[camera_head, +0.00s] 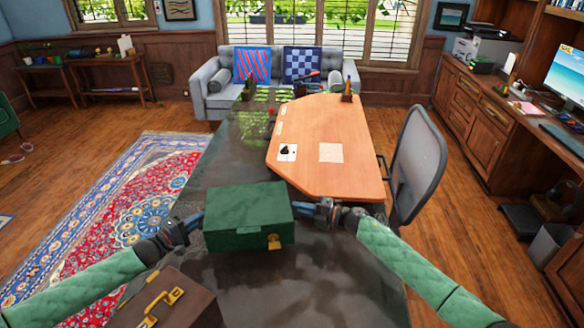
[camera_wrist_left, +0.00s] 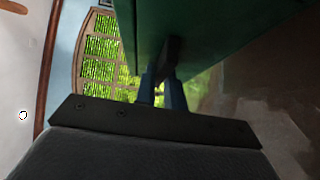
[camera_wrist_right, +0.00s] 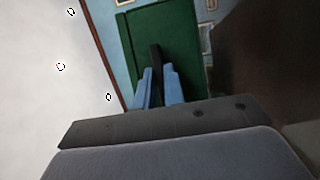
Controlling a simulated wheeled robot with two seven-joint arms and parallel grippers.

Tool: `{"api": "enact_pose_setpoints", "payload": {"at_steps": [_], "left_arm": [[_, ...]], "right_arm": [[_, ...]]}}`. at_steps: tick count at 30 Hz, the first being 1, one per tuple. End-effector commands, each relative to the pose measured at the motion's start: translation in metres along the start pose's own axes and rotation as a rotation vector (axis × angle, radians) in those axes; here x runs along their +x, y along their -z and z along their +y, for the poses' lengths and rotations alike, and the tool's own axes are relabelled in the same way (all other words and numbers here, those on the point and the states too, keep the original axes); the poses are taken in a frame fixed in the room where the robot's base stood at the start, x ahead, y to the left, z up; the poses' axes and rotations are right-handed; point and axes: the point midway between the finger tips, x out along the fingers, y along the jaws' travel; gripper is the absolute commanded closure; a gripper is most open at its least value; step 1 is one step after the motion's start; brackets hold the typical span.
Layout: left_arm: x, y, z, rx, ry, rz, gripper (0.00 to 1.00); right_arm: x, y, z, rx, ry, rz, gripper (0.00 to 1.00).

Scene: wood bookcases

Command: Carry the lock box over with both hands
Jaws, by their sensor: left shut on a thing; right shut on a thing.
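The lock box (camera_head: 235,204) is dark green with a gold padlock (camera_head: 273,241) on its front. In the head view it is level, over the near part of a dark glossy table; I cannot tell how far above the top it is. My left gripper (camera_head: 197,223) is shut on a dark handle (camera_wrist_left: 174,47) at the box's left side. My right gripper (camera_head: 307,211) is shut on a dark handle (camera_wrist_right: 155,55) at its right side. The box's green wall also shows in the left wrist view (camera_wrist_left: 215,25) and right wrist view (camera_wrist_right: 182,38).
A brown case (camera_head: 180,306) with a gold handle is at the near left. An orange-brown wooden desktop (camera_head: 335,180) lies beyond the box, with a white square (camera_head: 331,153) and a picture card (camera_head: 287,153) on it. A grey chair (camera_head: 418,160) stands at its right.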

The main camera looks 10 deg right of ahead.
Motion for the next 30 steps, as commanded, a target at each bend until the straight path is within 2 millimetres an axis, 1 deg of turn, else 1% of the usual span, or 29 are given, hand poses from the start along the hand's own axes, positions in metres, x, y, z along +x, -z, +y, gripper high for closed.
{"api": "enact_pose_setpoints", "payload": {"at_steps": [17,30], "left_arm": [[0.000,0.002,0.001,0.001,-0.001,0.001,1.00],[0.000,0.002,-0.009,0.001,-0.001,0.001,1.00]], "right_arm": [[-0.001,-0.002,0.002,-0.001,-0.001,-0.002,1.00],[-0.001,-0.002,-0.008,-0.001,-0.001,-0.002,1.00]]}}
